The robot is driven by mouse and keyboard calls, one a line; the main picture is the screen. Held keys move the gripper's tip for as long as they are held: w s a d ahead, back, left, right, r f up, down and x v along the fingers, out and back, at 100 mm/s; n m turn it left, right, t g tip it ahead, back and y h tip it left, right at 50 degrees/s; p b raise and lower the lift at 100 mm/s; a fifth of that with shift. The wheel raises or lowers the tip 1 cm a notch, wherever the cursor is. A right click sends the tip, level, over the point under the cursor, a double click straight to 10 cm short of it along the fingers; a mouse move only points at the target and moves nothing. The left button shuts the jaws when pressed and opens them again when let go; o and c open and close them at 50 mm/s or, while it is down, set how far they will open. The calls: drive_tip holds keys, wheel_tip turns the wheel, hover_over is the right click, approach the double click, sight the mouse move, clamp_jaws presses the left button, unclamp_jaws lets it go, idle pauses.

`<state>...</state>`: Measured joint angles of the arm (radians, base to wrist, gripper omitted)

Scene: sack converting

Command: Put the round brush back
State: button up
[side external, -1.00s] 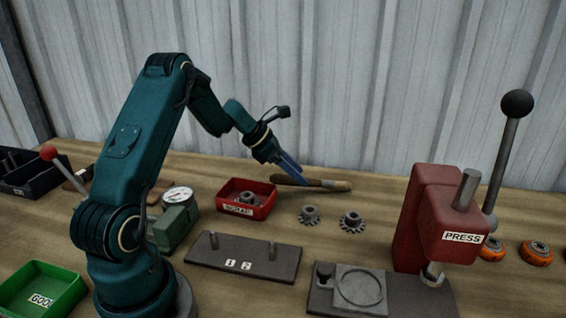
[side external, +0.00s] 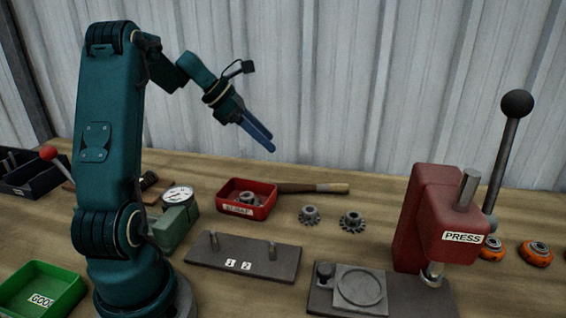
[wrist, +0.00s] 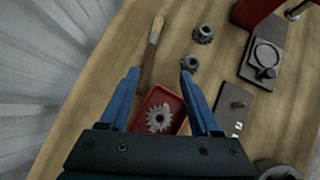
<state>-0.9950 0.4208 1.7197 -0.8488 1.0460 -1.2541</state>
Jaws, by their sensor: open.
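The brush (side external: 312,188) has a long brown handle and a pale tip. It lies flat on the bench behind the red scrap tray, pale tip to the right. In the wrist view the brush (wrist: 152,55) lies ahead of the fingers, its handle running back towards the tray. My gripper (side external: 271,146) is raised above the bench, above and left of the brush. In the wrist view my gripper (wrist: 160,72) is open, with nothing between its blue fingers.
The red scrap tray (side external: 266,209) holds a gear. Two loose gears (side external: 310,214) (side external: 352,221) lie right of it. A numbered peg plate (side external: 250,262) is in front, the red press (side external: 425,222) at right. A gauge (side external: 177,208) and green tray (side external: 72,288) stand left.

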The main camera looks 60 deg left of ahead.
drive_tip(key=s+d+r+m+g+y, duration=0.1)
drive_tip(key=s+d+m+g, duration=0.15)
drive_tip(key=d+m, duration=0.6)
drive_tip(key=s+d+r+m+g, duration=0.1)
drive_tip(key=s+d+m, duration=0.2)
drive_tip(key=d+m, duration=0.5)
drive_tip(key=s+d+f+m+t+y, duration=0.1)
drive_tip(key=s+d+m+y, duration=0.1)
drive_tip(key=s+d+m, duration=0.4)
drive_tip(key=s+m, duration=0.4)
drive_tip(key=m, duration=0.4)
drive_tip(key=shift+s+f, duration=0.3)
drive_tip(key=shift+s, duration=0.05)
